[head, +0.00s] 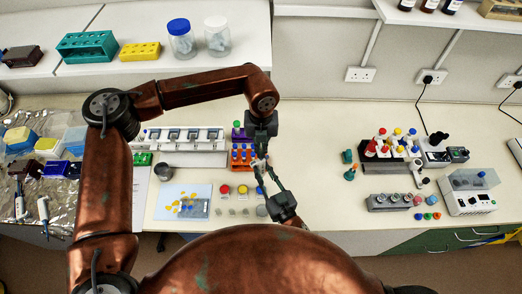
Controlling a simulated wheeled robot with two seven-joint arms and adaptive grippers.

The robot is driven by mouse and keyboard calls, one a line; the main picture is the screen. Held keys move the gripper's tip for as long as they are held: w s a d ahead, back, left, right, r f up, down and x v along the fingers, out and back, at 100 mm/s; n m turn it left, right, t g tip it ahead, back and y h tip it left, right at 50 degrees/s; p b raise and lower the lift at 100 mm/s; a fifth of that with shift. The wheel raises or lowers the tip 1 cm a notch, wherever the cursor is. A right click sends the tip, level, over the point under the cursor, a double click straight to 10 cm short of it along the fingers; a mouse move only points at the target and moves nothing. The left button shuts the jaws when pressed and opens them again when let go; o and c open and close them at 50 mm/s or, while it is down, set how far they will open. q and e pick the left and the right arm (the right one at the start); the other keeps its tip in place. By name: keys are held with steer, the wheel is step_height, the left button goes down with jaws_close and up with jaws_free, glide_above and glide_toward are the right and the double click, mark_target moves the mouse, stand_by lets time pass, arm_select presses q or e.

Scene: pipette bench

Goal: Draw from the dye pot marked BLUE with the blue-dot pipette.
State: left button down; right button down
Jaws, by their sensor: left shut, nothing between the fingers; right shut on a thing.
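My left gripper (262,150) hangs from above beside the orange tube rack (242,158); it is shut and empty. My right gripper (267,172) reaches up from the lower right, its fingertips close to the left one. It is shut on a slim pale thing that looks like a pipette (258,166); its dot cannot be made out. Dye pots stand in a row below: one with a red top (225,189), one with a yellow top (243,190), and a blue one (260,190) partly hidden by my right gripper. Their lettering is too small to read.
A blue mat (168,209) with yellow tips lies left of the pots, a grey cup (163,172) above it. A long white rack (185,136) stands behind. Two pipettes (42,208) lie on foil at left.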

arm_select(q)
steer(key=shift+r, duration=3.05)
step_height(320, 180, up, 6)
steer(key=p, duration=0.6)
steer(key=shift+f, duration=0.1)
